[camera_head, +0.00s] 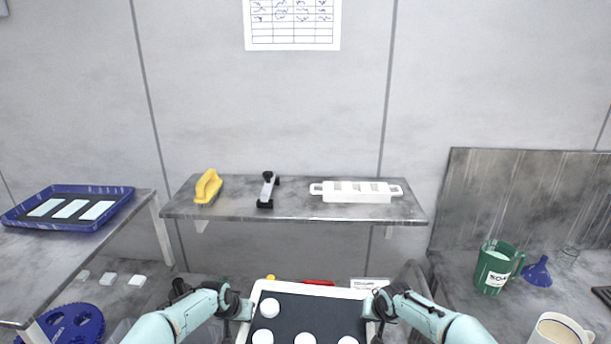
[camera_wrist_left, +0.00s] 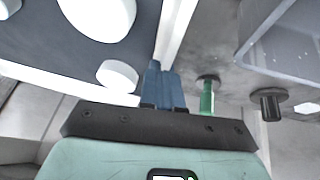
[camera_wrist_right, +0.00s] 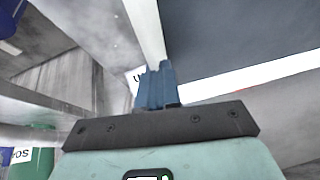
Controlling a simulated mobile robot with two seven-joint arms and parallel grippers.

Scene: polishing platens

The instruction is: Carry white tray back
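The white tray (camera_head: 257,288) is at the bottom middle of the head view. It has a white rim, a dark mat and several white round pieces on it. My left gripper (camera_head: 243,308) is at the tray's left rim. In the left wrist view its blue fingers (camera_wrist_left: 164,84) are together on the white rim (camera_wrist_left: 178,30). My right gripper (camera_head: 372,305) is at the tray's right rim. In the right wrist view its blue fingers (camera_wrist_right: 156,86) are closed on the rim (camera_wrist_right: 146,28). The tray's near edge is out of the head view.
A wall shelf (camera_head: 290,210) holds a yellow-handled brush (camera_head: 208,186), a black-and-grey tool (camera_head: 267,190) and a white rack (camera_head: 356,191). A blue tray (camera_head: 67,208) lies on the left table. A green jug (camera_head: 496,267), blue funnel (camera_head: 538,271) and mug (camera_head: 560,330) stand on the right counter.

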